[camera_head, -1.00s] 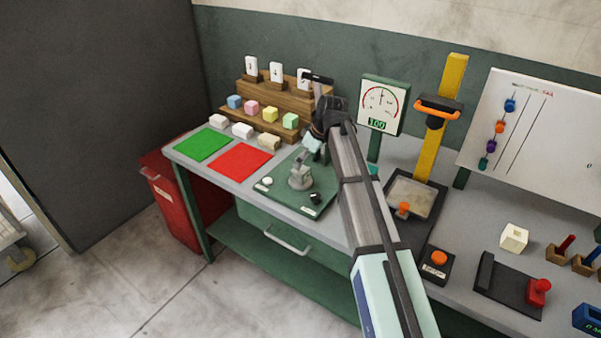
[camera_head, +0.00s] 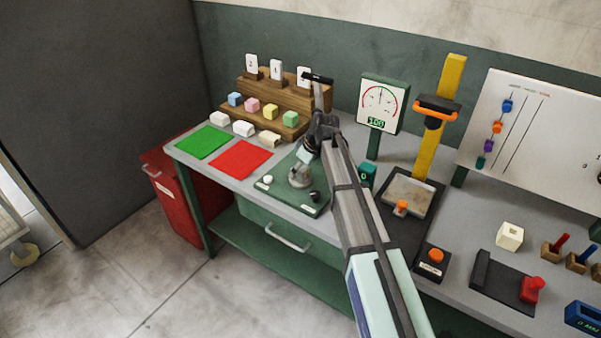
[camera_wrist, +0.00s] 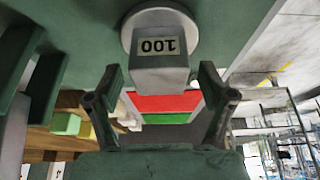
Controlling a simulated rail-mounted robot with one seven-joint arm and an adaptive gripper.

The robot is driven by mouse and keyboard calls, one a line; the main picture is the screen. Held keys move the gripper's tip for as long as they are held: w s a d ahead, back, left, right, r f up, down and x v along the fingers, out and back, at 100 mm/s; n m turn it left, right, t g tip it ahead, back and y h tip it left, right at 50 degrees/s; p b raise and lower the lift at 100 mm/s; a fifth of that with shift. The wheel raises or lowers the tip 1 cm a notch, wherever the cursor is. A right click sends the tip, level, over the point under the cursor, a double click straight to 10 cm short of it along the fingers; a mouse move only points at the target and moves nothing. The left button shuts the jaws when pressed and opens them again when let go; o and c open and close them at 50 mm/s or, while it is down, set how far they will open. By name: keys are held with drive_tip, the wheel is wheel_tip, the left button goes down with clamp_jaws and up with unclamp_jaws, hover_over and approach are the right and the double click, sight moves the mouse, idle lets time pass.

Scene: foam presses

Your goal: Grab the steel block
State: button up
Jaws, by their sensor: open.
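The steel block (camera_wrist: 160,72) is grey with a white label reading 100, upside down in the wrist view. It stands on a round grey pan (camera_wrist: 190,22). In the head view the block and pan show small on the dark green plate (camera_head: 317,200). My gripper (camera_wrist: 160,82) is open. Its two fingers lie to the left and right of the block in the wrist view, with a visible gap on each side. In the head view my gripper (camera_head: 303,165) is just above the pan, and its fingertips are hard to make out.
Green (camera_head: 203,142) and red mats (camera_head: 240,160) lie left of the plate. A wooden stepped rack (camera_head: 270,100) with coloured blocks is behind. The gauge (camera_head: 380,103) and yellow-posted press (camera_head: 438,120) stand to the right. White blocks sit before the rack.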

clamp_jaws()
drive_tip(key=shift+r, duration=0.1)
